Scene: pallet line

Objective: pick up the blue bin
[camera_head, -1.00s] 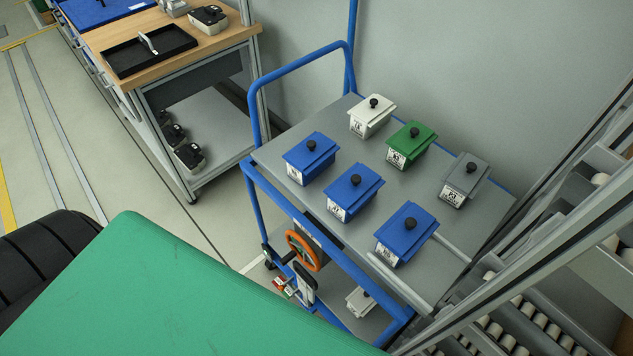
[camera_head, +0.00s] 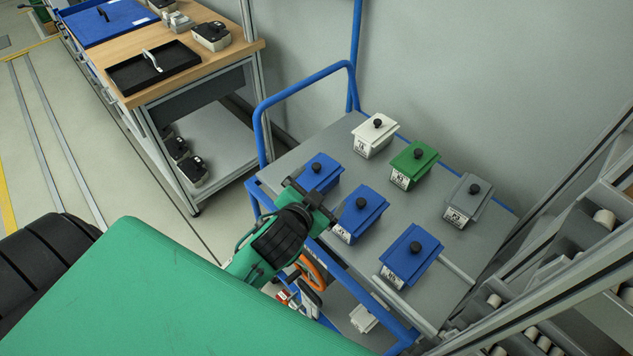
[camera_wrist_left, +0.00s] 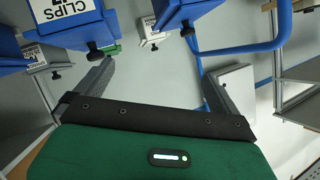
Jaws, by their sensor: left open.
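Three blue bins with black knobs and white labels stand on the grey top of the blue-framed cart (camera_head: 405,180): one at the back left (camera_head: 319,173), one in the middle (camera_head: 361,212), one at the front (camera_head: 412,254). My left gripper (camera_head: 311,203) is open and empty at the cart's left edge, beside the back-left and middle bins. It partly hides the back-left bin. In the left wrist view, my open fingers (camera_wrist_left: 158,70) have nothing between them. A blue bin with a CLIPS label (camera_wrist_left: 72,22) and another blue bin (camera_wrist_left: 182,10) show ahead. My right gripper is not in view.
A white bin (camera_head: 374,139), a green bin (camera_head: 414,166) and a grey bin (camera_head: 466,203) share the cart top. A roller rack (camera_head: 590,240) stands close on the right. A wooden bench (camera_head: 215,62) with trays stands at the back left. The cart's push handle (camera_head: 304,85) rises behind.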

